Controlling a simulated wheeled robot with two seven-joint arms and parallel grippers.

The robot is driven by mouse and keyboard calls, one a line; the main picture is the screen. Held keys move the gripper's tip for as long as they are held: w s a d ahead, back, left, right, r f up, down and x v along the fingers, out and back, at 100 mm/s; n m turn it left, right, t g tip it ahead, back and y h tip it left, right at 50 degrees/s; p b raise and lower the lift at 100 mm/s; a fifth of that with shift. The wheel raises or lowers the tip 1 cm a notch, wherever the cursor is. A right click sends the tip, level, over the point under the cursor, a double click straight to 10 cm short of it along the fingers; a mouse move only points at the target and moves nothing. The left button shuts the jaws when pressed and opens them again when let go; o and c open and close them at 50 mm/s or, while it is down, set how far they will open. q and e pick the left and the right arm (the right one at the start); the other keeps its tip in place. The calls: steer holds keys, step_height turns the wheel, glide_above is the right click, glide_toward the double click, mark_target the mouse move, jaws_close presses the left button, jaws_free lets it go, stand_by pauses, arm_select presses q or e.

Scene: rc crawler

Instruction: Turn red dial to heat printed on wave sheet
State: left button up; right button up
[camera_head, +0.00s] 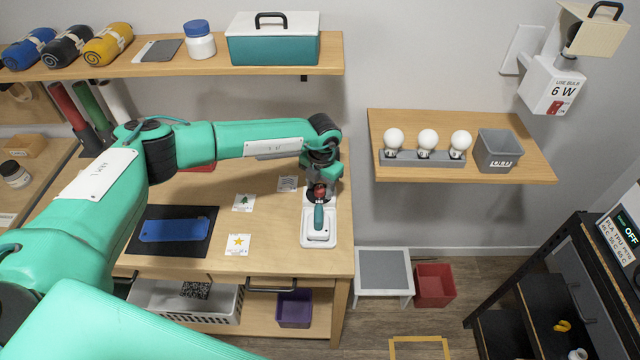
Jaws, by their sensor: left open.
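A white station (319,240) stands at the right end of the wooden table, with a green-handled tool (319,217) lying along it. A small red part (320,188), which looks like the red dial, shows at its far end, mostly hidden by my gripper. My left gripper (320,180) is open and points down at this red part; I cannot tell whether the fingers touch it. My right gripper is not in view.
A tree card (243,203) and a star card (238,245) lie on the table. A blue piece rests on a black mat (135,240). A shelf (400,172) with white bulbs and a grey bin (497,150) is at the right. An upper shelf (180,66) runs behind my arm.

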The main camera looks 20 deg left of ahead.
arm_select(q)
steer(key=c, duration=1)
steer(key=shift+f+m+b, duration=0.2)
steer(key=shift+m+b, duration=0.4)
steer(key=shift+b, duration=0.35)
steer(key=m+b, duration=0.7)
steer(key=b, duration=0.2)
steer(key=shift+m, duration=0.3)
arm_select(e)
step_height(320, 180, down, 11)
arm_select(q)
steer(key=shift+m+b, duration=0.7)
steer(key=shift+r+m+b, duration=0.2)
steer(key=shift+m+b, duration=0.55)
steer(key=shift+m, duration=0.05)
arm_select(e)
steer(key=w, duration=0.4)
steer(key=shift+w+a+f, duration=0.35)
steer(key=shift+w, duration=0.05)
